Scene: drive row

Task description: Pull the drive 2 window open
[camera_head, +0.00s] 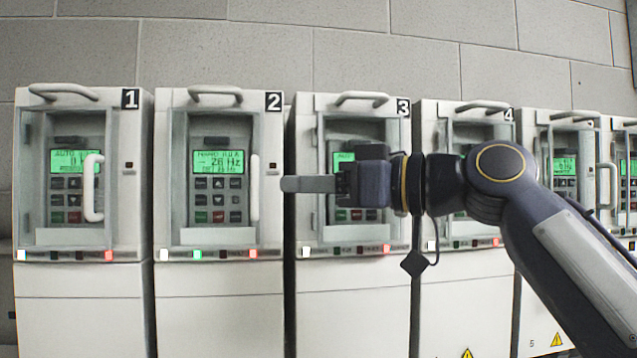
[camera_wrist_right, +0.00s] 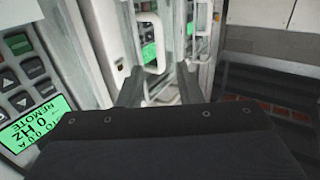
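The drive 2 window (camera_head: 217,236) is a clear framed pane over a keypad and green display, and it looks shut. Its white upright handle (camera_head: 254,185) is on the window's right side; what looks like the same handle (camera_wrist_right: 151,45) stands ahead of the fingers in the wrist view. My right gripper (camera_head: 290,184) points left in front of drive 3, its tips a little to the right of the handle in the picture. In the wrist view the two fingers (camera_wrist_right: 160,88) are apart with nothing between them. My left gripper is not in view.
Drive 1 (camera_head: 82,290) stands left of drive 2, with its own window handle (camera_head: 93,188). Drive 3 (camera_head: 345,300) is behind my gripper, which hides part of its keypad. More drives stand in the row to the right. A grey block wall (camera_head: 260,20) is behind.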

